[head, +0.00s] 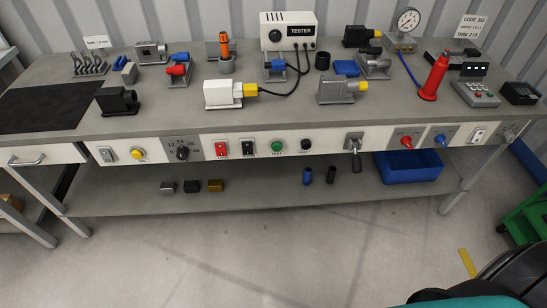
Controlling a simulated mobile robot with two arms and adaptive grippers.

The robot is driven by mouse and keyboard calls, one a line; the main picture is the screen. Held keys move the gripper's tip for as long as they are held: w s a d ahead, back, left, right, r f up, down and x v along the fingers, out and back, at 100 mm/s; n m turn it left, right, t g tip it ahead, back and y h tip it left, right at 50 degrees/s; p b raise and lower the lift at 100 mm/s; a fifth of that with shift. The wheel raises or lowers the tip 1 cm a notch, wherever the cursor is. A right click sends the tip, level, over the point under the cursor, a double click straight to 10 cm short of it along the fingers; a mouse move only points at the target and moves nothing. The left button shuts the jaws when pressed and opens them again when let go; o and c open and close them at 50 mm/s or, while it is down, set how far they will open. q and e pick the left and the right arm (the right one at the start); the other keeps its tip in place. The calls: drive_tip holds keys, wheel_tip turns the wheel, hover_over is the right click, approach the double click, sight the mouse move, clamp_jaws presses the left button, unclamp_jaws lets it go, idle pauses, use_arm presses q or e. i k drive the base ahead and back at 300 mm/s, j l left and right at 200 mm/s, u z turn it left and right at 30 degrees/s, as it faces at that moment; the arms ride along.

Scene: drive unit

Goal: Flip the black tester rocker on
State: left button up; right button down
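A green button (277,146) is right of the black rocker. Neither of my grippers is in view, and nothing covers the black rocker.
A rotary knob (182,153) is left of the rockers; a small black knob (306,145) and a lever (355,150) are to the right. The floor in front (230,255) is clear.

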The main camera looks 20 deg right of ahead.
sight(247, 146)
drive_tip(key=k+l, duration=0.75)
drive_tip(key=k, duration=0.1)
